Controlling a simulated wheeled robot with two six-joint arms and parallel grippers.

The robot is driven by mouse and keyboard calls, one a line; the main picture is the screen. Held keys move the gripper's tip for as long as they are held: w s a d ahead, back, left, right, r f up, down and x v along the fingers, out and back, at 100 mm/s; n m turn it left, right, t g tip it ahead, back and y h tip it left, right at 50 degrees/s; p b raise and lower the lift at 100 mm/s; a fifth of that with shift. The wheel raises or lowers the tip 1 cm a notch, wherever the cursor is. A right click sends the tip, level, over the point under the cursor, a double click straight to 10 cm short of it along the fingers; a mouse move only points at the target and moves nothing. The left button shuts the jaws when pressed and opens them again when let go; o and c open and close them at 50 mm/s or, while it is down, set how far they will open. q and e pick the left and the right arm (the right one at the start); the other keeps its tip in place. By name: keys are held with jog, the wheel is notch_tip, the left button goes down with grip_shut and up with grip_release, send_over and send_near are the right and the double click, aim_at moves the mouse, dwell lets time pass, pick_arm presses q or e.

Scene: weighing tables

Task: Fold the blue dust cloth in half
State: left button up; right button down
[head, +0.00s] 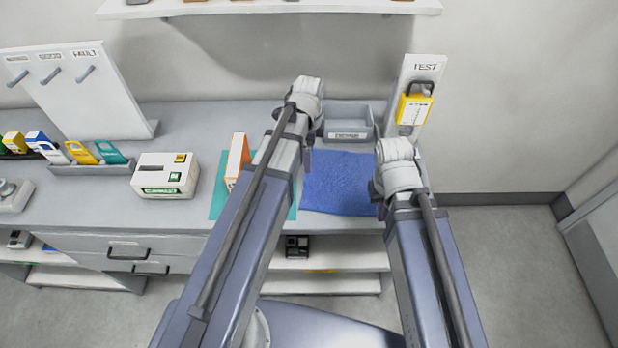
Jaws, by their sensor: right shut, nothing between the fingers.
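The blue dust cloth (338,184) lies flat on the grey worktop, between my two arms in the picture. Its left edge lies near my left arm, and its right edge is partly covered by my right arm. I cannot tell whether any part of it is doubled over. My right gripper (381,211) is at the cloth's right front edge, mostly hidden behind its own wrist; it is shut and empty. My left gripper (308,160) shows only as a small piece below its wrist, near the cloth's far left corner; its jaws are hidden.
A grey bin (349,112) stands behind the cloth. A teal mat (219,199) with an orange-and-white box (236,160) lies left of it. A panel marked TEST (424,68) holds a yellow device (413,109). A white device (165,174) stands further left. The worktop (480,140) ends near the panel.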

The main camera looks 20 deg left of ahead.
aim_at(309, 178)
pick_arm(q)
notch_tip(309, 178, down, 9)
jog(key=b, duration=0.9)
jog(key=shift+f, duration=0.2)
jog(key=shift+c, duration=0.5)
